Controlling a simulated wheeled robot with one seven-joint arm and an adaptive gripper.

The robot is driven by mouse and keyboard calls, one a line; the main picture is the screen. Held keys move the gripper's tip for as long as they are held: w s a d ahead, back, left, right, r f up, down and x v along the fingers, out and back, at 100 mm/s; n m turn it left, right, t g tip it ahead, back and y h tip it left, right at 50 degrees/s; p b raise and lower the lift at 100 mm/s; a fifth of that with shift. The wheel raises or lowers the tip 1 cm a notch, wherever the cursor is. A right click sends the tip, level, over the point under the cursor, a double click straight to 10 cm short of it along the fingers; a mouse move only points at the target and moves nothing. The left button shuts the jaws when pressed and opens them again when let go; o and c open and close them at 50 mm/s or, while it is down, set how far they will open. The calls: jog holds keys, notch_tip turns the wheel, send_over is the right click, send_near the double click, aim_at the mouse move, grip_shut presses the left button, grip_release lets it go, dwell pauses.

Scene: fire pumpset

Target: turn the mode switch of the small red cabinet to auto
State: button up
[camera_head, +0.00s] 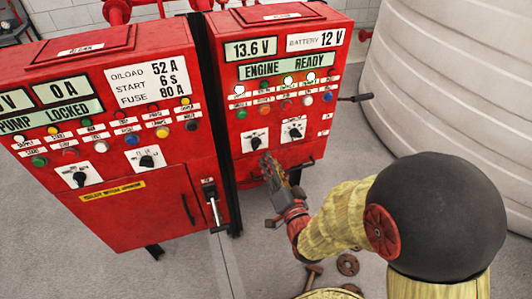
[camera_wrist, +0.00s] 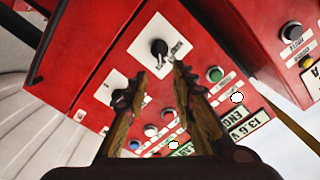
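The small red cabinet (camera_head: 310,30) stands on the right in the head view, its front sloping toward me. It has two black rotary switches on white plates: a left switch (camera_head: 256,141) and a right switch (camera_head: 294,131). Their labels are too small to read, so I cannot tell which is the mode switch. My gripper (camera_head: 267,160) is just below the left switch in the head view. In the wrist view my gripper (camera_wrist: 160,72) is open and empty. The left switch (camera_wrist: 160,48) shows just beyond its fingertips; the left finger partly covers the right switch's plate.
A larger red cabinet (camera_head: 110,210) stands close on the left, with a lever (camera_head: 214,205) at its right side. A handle (camera_head: 357,97) sticks out from the small cabinet's right side. A big white tank (camera_head: 445,70) stands at right. Brown round parts (camera_head: 347,264) lie on the floor.

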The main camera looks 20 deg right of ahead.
jog(key=shift+s, duration=2)
jog(key=s+d+f+n+g, duration=0.1)
jog(key=s+f+n+g, duration=0.3)
jog(key=f, duration=0.3)
jog(key=s+f+n+g, duration=0.1)
jog(key=s+f+g, duration=0.3)
jog(key=f+g, duration=0.3)
jog(key=s+a+r+n, duration=0.1)
jog(key=s+r, duration=0.3)
jog(key=r, duration=0.8)
jog(key=s+a+r+n+g, duration=0.1)
jog(key=s+r+n, duration=0.2)
jog(key=r, duration=0.9)
jog(key=shift+s+a+r, duration=0.15)
jog(key=shift+s+r, duration=0.05)
jog(key=shift+s, duration=0.85)
